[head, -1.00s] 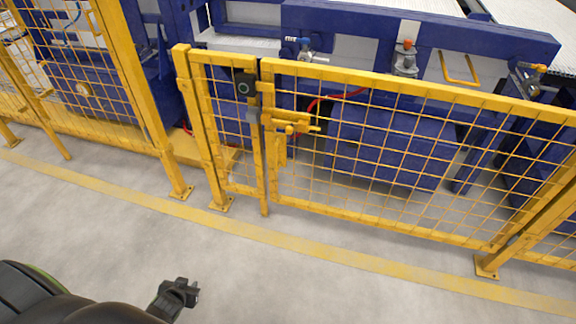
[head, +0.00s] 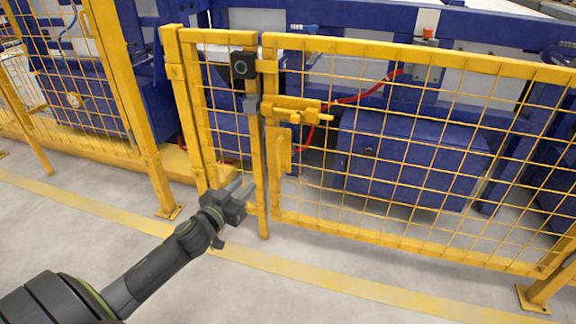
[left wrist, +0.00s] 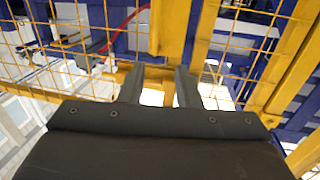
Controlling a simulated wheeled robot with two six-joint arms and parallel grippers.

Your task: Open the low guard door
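The low guard door (head: 420,55) is a yellow frame with wire mesh, standing closed in the head view. A yellow slide latch (head: 292,108) sits at its upper left corner, with a yellow handle plate (head: 284,150) below it. My left gripper (head: 247,190) is in front of that narrow panel, lower than the latch. Its two fingers stand apart and empty in the left wrist view (left wrist: 158,86). My right gripper is not in view.
A yellow post (head: 185,110) stands left of the narrow panel, and taller yellow fencing (head: 125,80) is further left. Blue machinery (head: 410,160) and a red cable (head: 375,90) are behind the door. The grey floor (head: 400,300) in front is clear, with a yellow line.

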